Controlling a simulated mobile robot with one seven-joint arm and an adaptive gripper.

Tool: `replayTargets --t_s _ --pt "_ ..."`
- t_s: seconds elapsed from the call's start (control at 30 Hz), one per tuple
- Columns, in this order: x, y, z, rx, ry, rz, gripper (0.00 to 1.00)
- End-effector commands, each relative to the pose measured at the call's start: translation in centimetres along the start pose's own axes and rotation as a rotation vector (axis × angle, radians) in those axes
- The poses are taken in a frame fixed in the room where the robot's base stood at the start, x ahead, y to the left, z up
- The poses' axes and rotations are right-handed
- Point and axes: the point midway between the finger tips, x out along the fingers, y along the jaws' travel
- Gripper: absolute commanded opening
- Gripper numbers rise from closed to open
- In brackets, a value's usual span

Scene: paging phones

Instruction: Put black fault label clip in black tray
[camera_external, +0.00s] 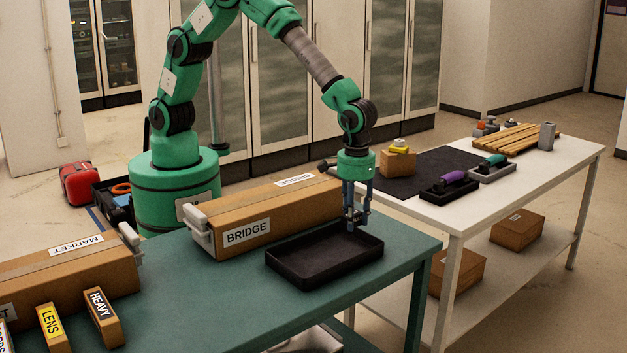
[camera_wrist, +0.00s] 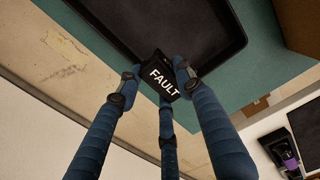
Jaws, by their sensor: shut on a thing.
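The black fault label clip (camera_wrist: 161,74) shows in the wrist view with "FAULT" in white letters facing the camera. My gripper (camera_wrist: 155,85) has its blue fingers shut around it. In the external view my gripper (camera_external: 354,222) points down at the back right part of the black tray (camera_external: 312,262). The clip cannot be made out there against the dark tray. In the wrist view the clip overlaps the corner of the black tray (camera_wrist: 205,30); I cannot tell whether it touches it. The tray is shallow and looks empty.
The tray sits on a green table (camera_external: 225,285). A brown BRIDGE box (camera_external: 265,210) stands close behind it, and a MARKET box (camera_external: 70,268) is at the left. Small LENS (camera_external: 51,328) and HEAVY (camera_external: 103,316) boxes stand in front. A white table (camera_external: 520,185) is at the right.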

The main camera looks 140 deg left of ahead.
Motion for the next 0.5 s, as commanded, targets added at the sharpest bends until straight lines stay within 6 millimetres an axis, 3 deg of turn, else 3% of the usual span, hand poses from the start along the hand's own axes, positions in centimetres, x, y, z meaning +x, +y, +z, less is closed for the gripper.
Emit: replayTargets --t_s 0.03,0.2,0.33,0.5 --pt "-0.1 -0.5 2.1 0.005 0.000 0.000 0.18" --pt "-0.2 -2.3 7.0 0.002 0.000 -0.001 0.18" --pt "-0.2 -3.4 9.3 -0.001 0.000 -0.001 0.18" --pt "-0.3 -4.0 10.5 -0.002 0.000 -0.001 0.18"
